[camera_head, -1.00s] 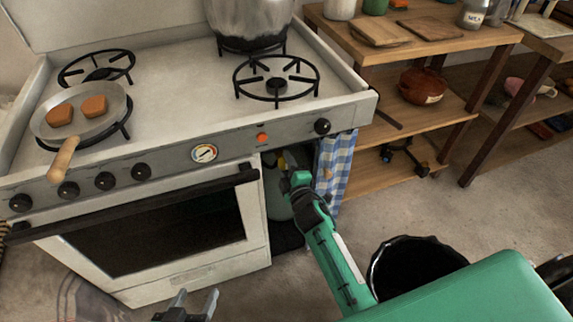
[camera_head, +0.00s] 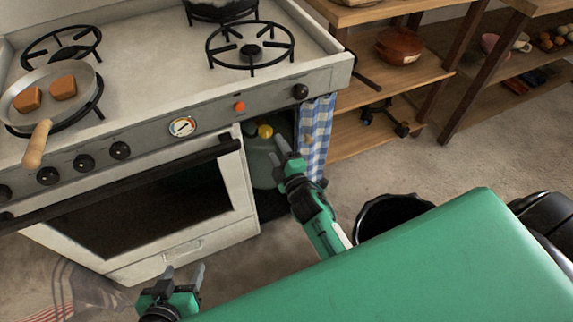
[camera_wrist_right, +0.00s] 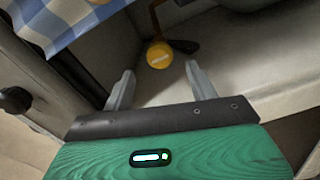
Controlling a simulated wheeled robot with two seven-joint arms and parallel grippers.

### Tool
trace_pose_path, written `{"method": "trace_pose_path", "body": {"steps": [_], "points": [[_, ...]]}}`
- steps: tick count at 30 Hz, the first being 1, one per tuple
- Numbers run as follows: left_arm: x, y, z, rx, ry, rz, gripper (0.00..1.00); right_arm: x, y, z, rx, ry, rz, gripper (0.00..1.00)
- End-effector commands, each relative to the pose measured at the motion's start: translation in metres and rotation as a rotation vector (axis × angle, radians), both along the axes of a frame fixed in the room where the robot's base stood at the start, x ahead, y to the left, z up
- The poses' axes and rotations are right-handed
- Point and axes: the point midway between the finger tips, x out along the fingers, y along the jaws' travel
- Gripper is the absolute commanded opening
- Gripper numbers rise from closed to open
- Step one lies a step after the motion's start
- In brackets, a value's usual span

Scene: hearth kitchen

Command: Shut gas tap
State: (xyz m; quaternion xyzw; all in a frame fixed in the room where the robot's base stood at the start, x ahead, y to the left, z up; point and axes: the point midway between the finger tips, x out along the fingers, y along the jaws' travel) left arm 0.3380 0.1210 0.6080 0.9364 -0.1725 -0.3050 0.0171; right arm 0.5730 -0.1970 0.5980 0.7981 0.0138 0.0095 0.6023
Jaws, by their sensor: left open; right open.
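The gas tap shows as a round yellow knob (camera_head: 265,131) on top of a grey-green gas cylinder (camera_head: 262,165), in the open bay right of the oven door. The yellow knob also shows in the right wrist view (camera_wrist_right: 160,56), ahead of and between the fingertips, apart from them. A dark lever-like part (camera_wrist_right: 182,46) is beside it; its setting I cannot tell. My right gripper (camera_head: 288,150) is open and empty at the bay's mouth, in front of the cylinder. My left gripper (camera_head: 184,273) is open and empty, low in front of the oven.
A blue checked curtain (camera_head: 316,135) hangs at the bay's right side. The stove (camera_head: 150,75) carries a pan (camera_head: 50,92) with two brown pieces. A wooden shelf (camera_head: 375,125) stands to the right. A black bin (camera_head: 392,214) is on the floor by my right arm.

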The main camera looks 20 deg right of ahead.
Motion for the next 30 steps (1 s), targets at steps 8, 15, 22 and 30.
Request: {"method": "trace_pose_path", "body": {"steps": [8, 15, 22, 30], "points": [[-0.002, 0.006, -0.001, 0.023, 0.037, 0.003, 0.57, -0.045, -0.001, 0.0, 0.0, 0.002, 0.001, 0.59], [-0.003, 0.008, -0.002, 0.03, 0.048, 0.004, 0.57, -0.06, -0.002, 0.0, -0.001, 0.0, 0.0, 0.59], [-0.003, 0.008, -0.002, 0.03, 0.048, 0.005, 0.57, -0.061, -0.002, 0.0, -0.001, 0.0, 0.0, 0.59], [-0.003, 0.008, -0.002, 0.03, 0.048, 0.004, 0.57, -0.061, -0.002, 0.0, -0.001, 0.0, 0.0, 0.59]]}}
